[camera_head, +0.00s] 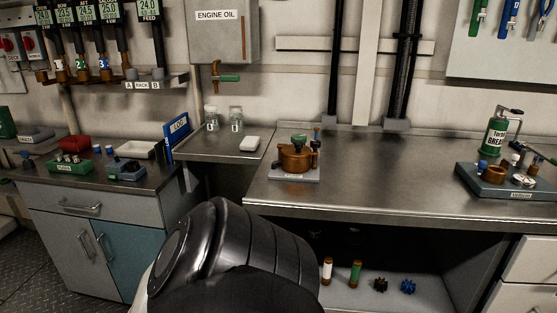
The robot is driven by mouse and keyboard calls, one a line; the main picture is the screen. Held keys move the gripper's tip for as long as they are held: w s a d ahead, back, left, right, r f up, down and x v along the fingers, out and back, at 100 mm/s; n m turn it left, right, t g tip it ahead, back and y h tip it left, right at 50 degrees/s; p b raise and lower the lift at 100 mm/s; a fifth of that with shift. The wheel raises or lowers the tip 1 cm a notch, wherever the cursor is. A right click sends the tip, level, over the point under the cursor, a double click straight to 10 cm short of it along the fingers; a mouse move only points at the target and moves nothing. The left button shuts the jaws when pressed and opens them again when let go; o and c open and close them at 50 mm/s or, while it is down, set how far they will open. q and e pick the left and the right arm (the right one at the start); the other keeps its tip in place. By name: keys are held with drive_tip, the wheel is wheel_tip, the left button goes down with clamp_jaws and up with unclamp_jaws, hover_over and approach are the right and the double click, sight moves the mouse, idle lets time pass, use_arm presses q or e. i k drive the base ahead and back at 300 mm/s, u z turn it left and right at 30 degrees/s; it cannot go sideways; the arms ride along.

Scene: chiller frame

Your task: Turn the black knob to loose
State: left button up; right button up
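A brown, round device (297,157) stands on a light plate (295,175) on the steel workbench. On top it has a green part (299,139) and, at its right, a small dark upright knob (317,133). It is too small to tell whether this knob is black or how it is turned. Neither of my grippers is in view, and nothing touches the device. A large black rounded arm part of mine fills the lower middle and hides part of the bench's front edge and the space below.
The steel workbench (400,180) is clear between the device and a grey tray (500,187) with a green grease can (495,138).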

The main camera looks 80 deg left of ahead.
sight(314, 144)
drive_tip(key=u, duration=2.45)
drive_tip(key=k, duration=1.3)
drive_tip(key=u, duration=0.75)
drive_tip(key=i, duration=1.45)
drive_tip(key=z, duration=0.75)
